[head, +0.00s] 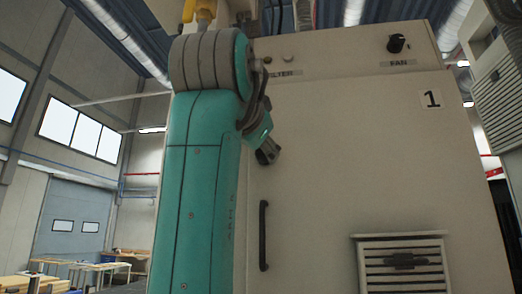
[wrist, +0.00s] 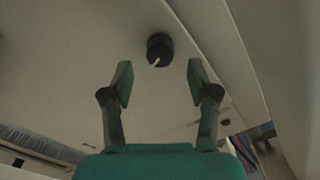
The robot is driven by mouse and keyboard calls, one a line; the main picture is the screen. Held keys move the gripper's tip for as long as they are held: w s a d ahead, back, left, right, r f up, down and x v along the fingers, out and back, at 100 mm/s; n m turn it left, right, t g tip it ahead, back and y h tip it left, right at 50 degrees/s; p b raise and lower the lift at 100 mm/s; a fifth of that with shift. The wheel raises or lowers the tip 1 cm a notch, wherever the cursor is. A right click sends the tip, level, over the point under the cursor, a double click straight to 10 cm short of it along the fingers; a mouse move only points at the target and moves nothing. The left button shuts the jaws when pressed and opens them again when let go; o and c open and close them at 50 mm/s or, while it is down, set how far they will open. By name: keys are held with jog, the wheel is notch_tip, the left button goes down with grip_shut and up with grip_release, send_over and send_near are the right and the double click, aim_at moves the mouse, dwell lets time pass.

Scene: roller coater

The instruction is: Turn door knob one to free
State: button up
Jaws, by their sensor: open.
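A round black knob (wrist: 160,50) with a pale pointer line shows in the wrist view, on a pale panel. It lies beyond and between the tips of my gripper (wrist: 160,80), which is open and empty. The fingers appear apart from the knob. The pointer line slants down and to the left. In the head view my gripper is small and mostly hidden at the end of my teal arm, in front of the door (head: 340,180) marked 1. I cannot tell the wrist-view knob's place in the head view.
The door has a dark vertical handle (head: 263,235) and a louvred vent (head: 402,265). A black knob labelled FAN (head: 397,43) sits on the upper panel at the right. A partly covered label ends in "LTER". Work tables (head: 100,268) stand far off at the left.

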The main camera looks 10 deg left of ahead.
jog(key=s, duration=0.8)
jog(key=shift+a, duration=0.25)
